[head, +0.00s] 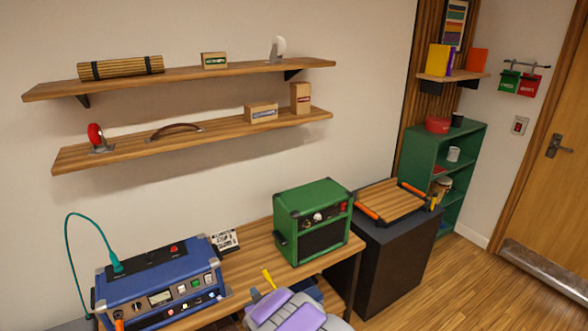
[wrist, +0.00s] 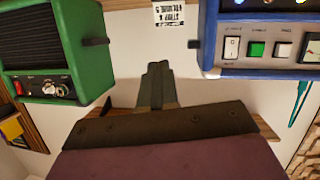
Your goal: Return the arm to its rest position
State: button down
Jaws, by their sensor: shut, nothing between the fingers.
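My gripper (wrist: 157,70) shows in the wrist view, where the picture is upside down. Its two dark fingers are together with nothing between them. The fingers point toward the gap between the green amp (wrist: 55,45) and the blue amp unit (wrist: 265,45), apart from both as far as I can tell. In the head view, purple and grey parts of my arm show at the bottom middle, in front of the wooden bench (head: 252,262). The fingertips cannot be made out there.
The blue unit (head: 160,285) with a teal cable stands left on the bench, the green amp (head: 312,218) right. A printed card (head: 225,241) lies between them. A wooden tray (head: 388,203) rests on a dark cabinet (head: 395,262). Two shelves (head: 190,75) hang above. Floor at right is clear.

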jog(key=d+r+m+g+h, duration=0.2)
jog(key=d+r+h, duration=0.3)
jog(key=d+r, duration=0.6)
jog(key=s+d+r+m+g+h+b, duration=0.1)
jog(key=s+d+r+g, duration=0.1)
jog(key=s+d+r, duration=0.3)
jog(key=s+d+r+m+g+h, duration=0.15)
jog(key=s+d, duration=0.25)
jog(key=d, duration=0.4)
jog(key=s+d+r+g, duration=0.1)
jog(key=s+r+g, duration=0.2)
jog(key=s, duration=1.1)
jog(key=s+d+r+m+g+y+b, duration=0.1)
jog(key=s+r+g, duration=0.2)
jog(key=s, duration=1.2)
jog(key=s+d+r+g, duration=0.1)
jog(key=s+r+g, duration=0.2)
jog(key=s, duration=1.1)
jog(key=shift+s+d+r+m+g+y, duration=0.15)
jog(key=shift+d+r+m+g+y, duration=0.1)
jog(key=shift+r+m+g+y, duration=0.1)
